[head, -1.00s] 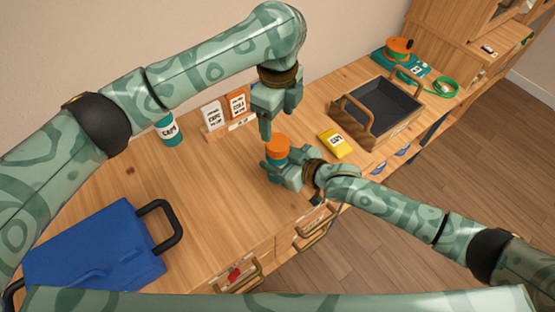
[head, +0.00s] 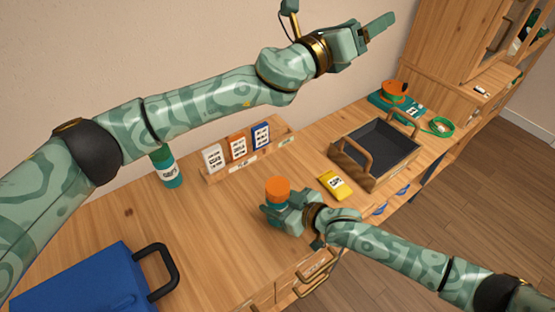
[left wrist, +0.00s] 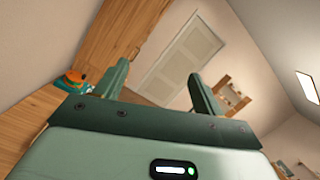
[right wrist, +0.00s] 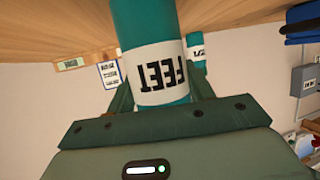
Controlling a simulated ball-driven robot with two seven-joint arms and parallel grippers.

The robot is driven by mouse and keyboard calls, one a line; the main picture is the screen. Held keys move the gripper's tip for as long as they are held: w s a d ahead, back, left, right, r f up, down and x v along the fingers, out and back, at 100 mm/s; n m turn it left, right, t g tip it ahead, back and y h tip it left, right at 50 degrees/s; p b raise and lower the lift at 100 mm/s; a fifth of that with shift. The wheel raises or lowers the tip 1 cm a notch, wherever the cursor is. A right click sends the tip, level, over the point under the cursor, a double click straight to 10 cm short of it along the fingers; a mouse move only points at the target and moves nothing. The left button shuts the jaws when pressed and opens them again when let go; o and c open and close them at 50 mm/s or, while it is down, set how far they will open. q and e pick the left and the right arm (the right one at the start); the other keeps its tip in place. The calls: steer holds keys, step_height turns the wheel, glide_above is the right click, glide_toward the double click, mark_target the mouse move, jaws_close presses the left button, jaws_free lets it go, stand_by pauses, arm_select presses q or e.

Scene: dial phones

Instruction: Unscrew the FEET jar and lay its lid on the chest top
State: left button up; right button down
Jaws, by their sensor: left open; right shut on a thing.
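The FEET jar (right wrist: 160,70) is teal with a white label and fills the space between my right fingers in the right wrist view. Its orange lid (head: 278,189) sits on top of it in the head view. My right gripper (head: 280,212) is shut around the jar, low over the wooden chest top (head: 205,245); I cannot tell if the jar's base touches the wood. My left gripper (head: 372,32) is raised high, well away from the jar. It points right, and its fingers stand open and empty in the left wrist view (left wrist: 158,85).
A second teal jar (head: 167,168) stands at the back, beside a rack (head: 262,152) of cards. A yellow packet (head: 335,186) and a wooden tray (head: 350,171) lie to the right. A blue case (head: 85,285) is at front left. The chest top's middle is clear.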

arm_select(q)
steer(key=s+d+f+m+g+h, duration=0.1)
steer(key=s+d+f+m+g, duration=0.25)
steer(key=s+m+g, duration=0.6)
steer(key=m+g+y, duration=0.3)
steer(key=m+y, duration=1.1)
steer(key=y, duration=0.3)
glide_above(277, 185)
steer(key=shift+n, duration=0.25)
step_height(277, 185, down, 20)
steer(key=shift+f, duration=0.1)
step_height(277, 185, down, 8)
steer(key=shift+r, duration=0.15)
